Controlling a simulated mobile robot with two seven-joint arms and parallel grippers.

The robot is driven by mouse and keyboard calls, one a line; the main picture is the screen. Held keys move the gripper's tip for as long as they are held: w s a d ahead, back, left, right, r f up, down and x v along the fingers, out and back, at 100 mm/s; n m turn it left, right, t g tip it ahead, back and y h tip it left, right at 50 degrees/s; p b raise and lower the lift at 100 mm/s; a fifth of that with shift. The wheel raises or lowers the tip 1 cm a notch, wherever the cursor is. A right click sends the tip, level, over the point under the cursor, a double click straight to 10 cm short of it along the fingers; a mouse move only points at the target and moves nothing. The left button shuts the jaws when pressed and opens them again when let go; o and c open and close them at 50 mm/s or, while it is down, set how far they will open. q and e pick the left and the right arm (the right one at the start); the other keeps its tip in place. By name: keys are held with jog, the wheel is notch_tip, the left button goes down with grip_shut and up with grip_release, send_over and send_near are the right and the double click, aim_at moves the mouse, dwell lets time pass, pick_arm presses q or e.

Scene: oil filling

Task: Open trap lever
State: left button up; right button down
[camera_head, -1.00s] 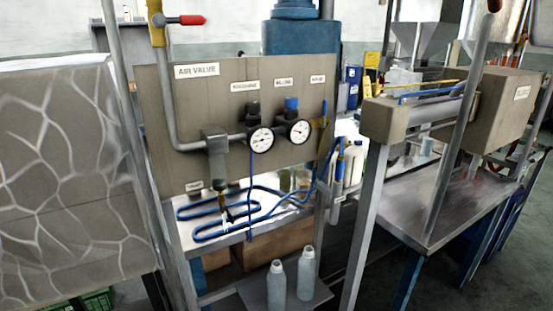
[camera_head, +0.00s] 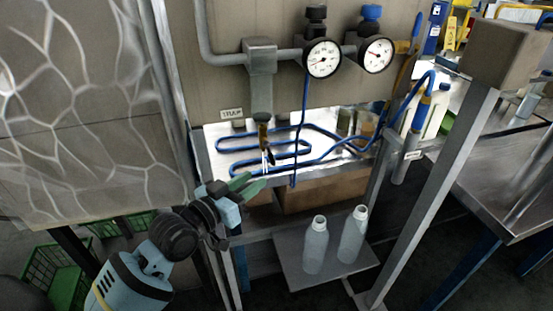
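The trap assembly (camera_head: 263,132) hangs below a grey pipe fitting, beside a small label reading TRAP (camera_head: 231,113). It has a brassy part and a thin, light-coloured lever-like piece (camera_head: 268,157) at its lower end, small in the head view. My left gripper (camera_head: 258,180), with green fingers, is just below and slightly left of that piece, apart from it as far as I can tell. Its fingers look spread with nothing between them. My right gripper is not in view.
Two gauges (camera_head: 322,58) sit on the panel above. A looped blue hose (camera_head: 300,146) lies on the metal shelf behind the trap. Two grey bottles (camera_head: 316,246) stand on a lower shelf (camera_head: 290,268). A metal post (camera_head: 428,200) rises at right. Green crates (camera_head: 60,272) are at lower left.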

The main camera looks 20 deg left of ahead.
aim_at(272, 161)
pick_arm(q)
jog(key=shift+w+r, duration=0.4)
jog(key=shift+r, duration=0.3)
jog(key=shift+x, duration=3.8)
grip_shut()
